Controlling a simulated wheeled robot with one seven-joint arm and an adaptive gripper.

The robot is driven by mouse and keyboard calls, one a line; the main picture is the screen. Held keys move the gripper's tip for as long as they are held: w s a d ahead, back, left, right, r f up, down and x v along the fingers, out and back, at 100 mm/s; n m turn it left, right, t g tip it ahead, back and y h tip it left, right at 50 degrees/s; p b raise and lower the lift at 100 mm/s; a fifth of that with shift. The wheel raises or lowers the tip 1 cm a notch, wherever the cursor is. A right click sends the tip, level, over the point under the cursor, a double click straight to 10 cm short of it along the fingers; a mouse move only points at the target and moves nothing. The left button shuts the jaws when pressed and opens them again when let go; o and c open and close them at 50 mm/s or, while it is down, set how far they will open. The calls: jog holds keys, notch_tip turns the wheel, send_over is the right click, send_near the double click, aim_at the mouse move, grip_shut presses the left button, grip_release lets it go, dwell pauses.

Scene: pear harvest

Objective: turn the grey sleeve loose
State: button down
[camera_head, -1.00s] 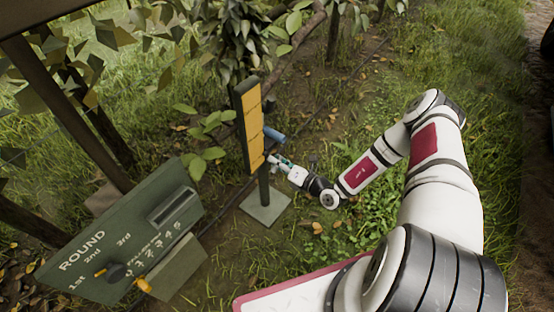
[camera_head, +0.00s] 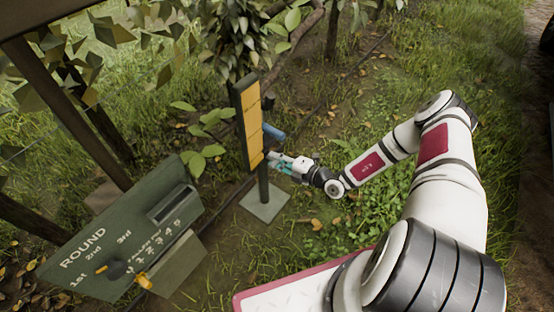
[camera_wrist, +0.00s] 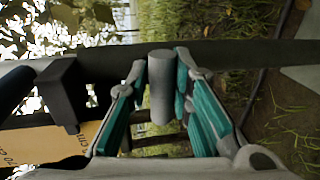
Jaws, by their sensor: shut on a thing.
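The grey sleeve (camera_wrist: 161,80) is a short cylinder that shows in the wrist view between the two teal fingers of my gripper (camera_wrist: 160,88). The fingers are shut on its sides. In the head view my gripper (camera_head: 278,164) is beside the lower part of an upright post with an orange panel (camera_head: 249,125). The sleeve cannot be made out there. A dark bar (camera_wrist: 240,60) runs across the wrist view behind the sleeve.
A blue cylinder (camera_head: 273,132) sticks out from the post just above my gripper. The post stands on a square grey base plate (camera_head: 266,209). A green board marked ROUND (camera_head: 120,235) stands at lower left. Leafy branches hang above. Grass lies open to the right.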

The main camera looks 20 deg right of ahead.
jog(key=shift+d+f, duration=0.2)
jog(key=shift+f, duration=0.1)
jog(key=c, duration=1.5)
grip_release()
jog(key=shift+o, duration=0.2)
jog(key=shift+a+r, duration=0.1)
jog(key=shift+s, duration=0.1)
jog(key=v, duration=1.2)
jog(key=shift+r, duration=0.15)
